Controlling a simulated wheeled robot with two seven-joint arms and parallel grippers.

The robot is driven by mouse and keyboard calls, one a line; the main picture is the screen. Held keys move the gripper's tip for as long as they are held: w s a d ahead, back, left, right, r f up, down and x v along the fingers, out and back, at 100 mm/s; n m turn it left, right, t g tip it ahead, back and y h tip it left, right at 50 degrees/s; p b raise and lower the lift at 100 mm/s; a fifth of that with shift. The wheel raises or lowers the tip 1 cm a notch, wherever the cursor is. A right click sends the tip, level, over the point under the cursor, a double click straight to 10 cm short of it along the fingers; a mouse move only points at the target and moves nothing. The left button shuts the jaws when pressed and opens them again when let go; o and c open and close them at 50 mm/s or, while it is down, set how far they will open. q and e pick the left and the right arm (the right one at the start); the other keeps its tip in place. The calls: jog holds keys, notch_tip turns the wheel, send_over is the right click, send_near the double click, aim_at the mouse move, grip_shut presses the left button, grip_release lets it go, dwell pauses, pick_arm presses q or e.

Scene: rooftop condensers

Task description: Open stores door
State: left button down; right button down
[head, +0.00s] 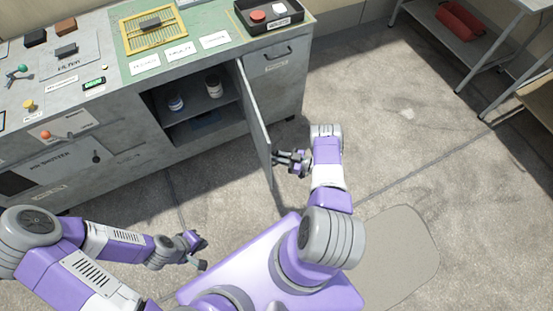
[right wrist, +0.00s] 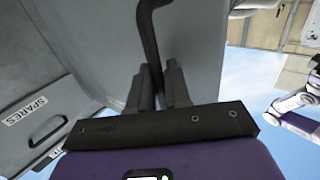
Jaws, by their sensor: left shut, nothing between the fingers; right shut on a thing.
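The stores door (head: 254,118) is a grey panel swung wide open from the cabinet front, seen nearly edge-on in the head view. My right gripper (head: 280,160) is at the door's outer face near its free edge. In the right wrist view my right gripper (right wrist: 160,82) is shut on the dark bar handle (right wrist: 149,35) of the door panel (right wrist: 205,40). My left gripper (head: 200,248) is shut and empty, low in front of the cabinet, apart from the door.
The open compartment (head: 190,128) holds two small jars (head: 213,86) on a shelf. A drawer labelled SPARES (right wrist: 38,125) shows in the right wrist view. The worktop carries a yellow rack (head: 152,30) and a dark tray (head: 268,28). Open floor lies right of the door; a metal shelf (head: 470,45) stands beyond.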

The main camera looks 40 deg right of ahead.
jog(key=shift+s+d+f, duration=0.1)
jog(key=shift+d, duration=0.05)
jog(key=c, duration=1.3)
grip_release()
jog(key=shift+p+v, duration=0.4)
jog(key=shift+v, duration=3.35)
